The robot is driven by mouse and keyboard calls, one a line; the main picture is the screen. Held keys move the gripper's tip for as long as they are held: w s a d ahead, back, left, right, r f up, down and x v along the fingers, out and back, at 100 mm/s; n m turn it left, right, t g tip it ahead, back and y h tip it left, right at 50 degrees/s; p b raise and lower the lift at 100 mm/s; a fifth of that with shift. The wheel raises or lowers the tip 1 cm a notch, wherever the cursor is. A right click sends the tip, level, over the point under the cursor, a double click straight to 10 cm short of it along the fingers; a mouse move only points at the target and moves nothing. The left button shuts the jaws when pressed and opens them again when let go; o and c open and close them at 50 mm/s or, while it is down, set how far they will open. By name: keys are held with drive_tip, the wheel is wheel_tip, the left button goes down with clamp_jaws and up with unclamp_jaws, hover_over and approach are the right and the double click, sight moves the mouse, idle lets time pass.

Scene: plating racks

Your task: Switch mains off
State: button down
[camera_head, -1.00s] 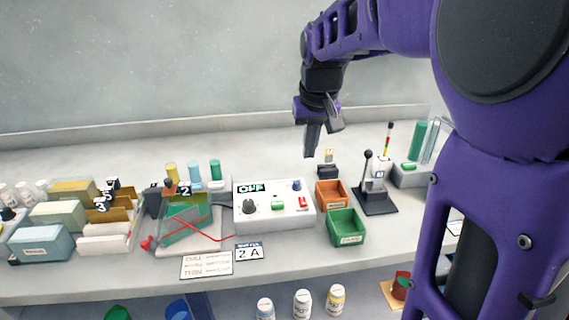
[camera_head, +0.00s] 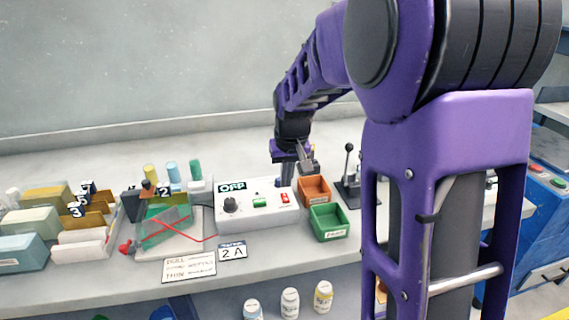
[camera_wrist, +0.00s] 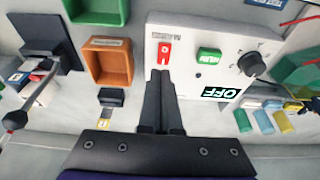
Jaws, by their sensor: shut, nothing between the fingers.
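The white power supply box (camera_head: 255,212) stands on the bench with a black dial, a green button and a display reading OFF. Its red mains switch (camera_head: 285,198) is at the right of the front panel. The red switch also shows in the wrist view (camera_wrist: 164,52), under a MAINS label. My gripper (camera_head: 283,184) is shut and empty, with its fingers pointing down over the right end of the box. In the wrist view my fingertips (camera_wrist: 159,80) are just short of the switch; I cannot tell whether they touch the box. The blue knob is hidden.
An orange bin (camera_head: 314,190) and a green bin (camera_head: 328,222) stand right of the box. A black lever stand (camera_head: 352,190) is farther right. A 2 A card (camera_head: 232,252) lies in front.

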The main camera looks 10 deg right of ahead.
sight(285, 198)
drive_tip(key=shift+f, duration=1.1)
drive_tip(key=shift+r, duration=0.15)
drive_tip(key=shift+g+p, duration=0.3)
drive_tip(key=shift+p, duration=0.45)
drive_tip(key=shift+w+f, duration=0.1)
drive_tip(key=shift+f, duration=0.25)
drive_tip(key=shift+b, duration=0.3)
drive_tip(key=shift+s+r, duration=0.1)
drive_tip(key=shift+s, duration=0.75)
